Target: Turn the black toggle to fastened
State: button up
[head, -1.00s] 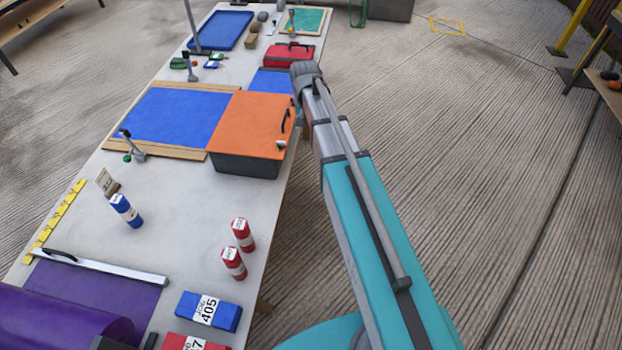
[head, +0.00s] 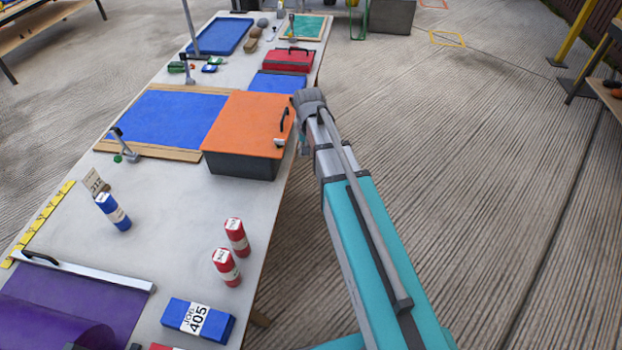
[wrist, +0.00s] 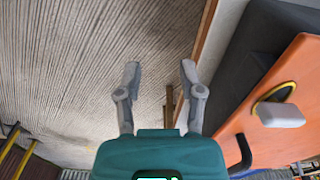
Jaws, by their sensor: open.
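The orange-lidded dark box (head: 247,128) stands at the table's right edge. Its lid carries a black bar handle (head: 284,119) and a small pale grey piece (head: 279,142) near the front right corner. In the wrist view that grey piece (wrist: 279,115) sits on a dark base with a yellow ring, and the black handle (wrist: 240,155) lies below it. I cannot tell for sure which part is the black toggle. My gripper (wrist: 160,72) is open and empty, over the floor beside the box, left of the lid in the wrist view. The arm hides it in the head view.
Red cans (head: 232,253), a blue can (head: 113,211) and a blue box marked 405 (head: 198,320) stand on the near table. A clamp (head: 124,146) stands by the blue mat (head: 165,118). A red box (head: 288,60) is farther back. The floor (head: 430,180) right is clear.

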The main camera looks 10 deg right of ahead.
jog(key=s+f+b, duration=0.3)
jog(key=f+b, duration=0.3)
jog(key=shift+f+n, duration=0.3)
jog(key=shift+f, duration=0.05)
jog(key=shift+o, duration=0.3)
